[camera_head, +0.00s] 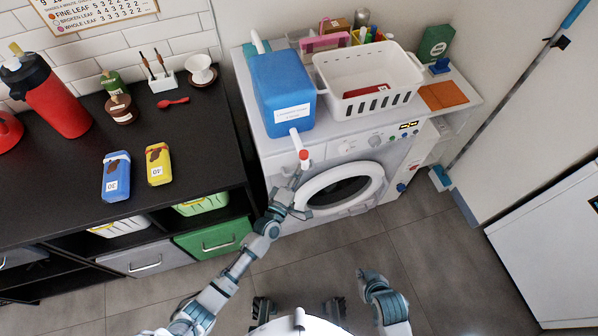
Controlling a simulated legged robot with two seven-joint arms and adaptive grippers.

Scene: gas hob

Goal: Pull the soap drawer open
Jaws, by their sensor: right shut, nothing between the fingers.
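The soap drawer (317,154) is at the upper left of the white washing machine's front (390,152). Its front looks about flush with the panel; the spout of the blue canister hangs in front of part of it. My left arm reaches up from the lower left, and my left gripper (297,182) is just below the drawer, left of the round door. Its fingers are small and partly merged with the machine, so I cannot tell contact or opening. My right gripper (367,275) is shut and empty over the floor, well below the machine and away from the drawer.
On the machine stand a blue canister (280,90) with a red-tipped spout (303,156) and a white basket (368,75). The round door (343,190) is closed. A dark counter (205,130) with bins underneath is at left. Grey floor (430,255) is clear at right.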

